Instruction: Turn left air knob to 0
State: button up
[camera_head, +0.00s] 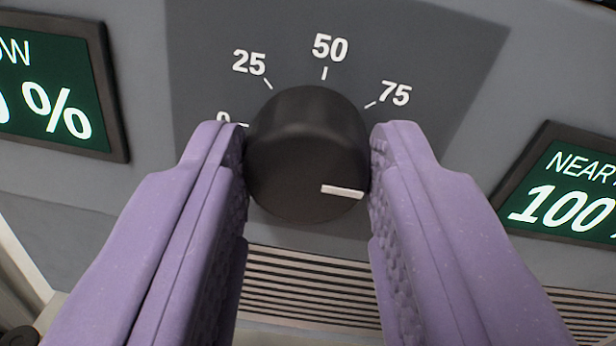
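A round black knob (305,140) sits on a dark grey dial plate in the middle of the view. Its white pointer mark (342,190) is on the right side, aimed right and slightly down, past the 75 mark. The marks 0, 25, 50 and 75 run from left over the top to the right. The 0 (223,118) is partly covered by my left finger, and the lower right of the scale is behind my right finger. My gripper's (308,145) two purple fingers flank the knob, shut on its left and right sides with no visible gap.
A green display (50,85) at the left shows "OW" and a cut-off "0 %". Another display (565,190) at the right shows "NEAR" and 100, also cut off. Horizontal vent slats (305,285) lie below the knob. No other knob shows clearly.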

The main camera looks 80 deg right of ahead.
jog(key=shift+c, duration=1.4)
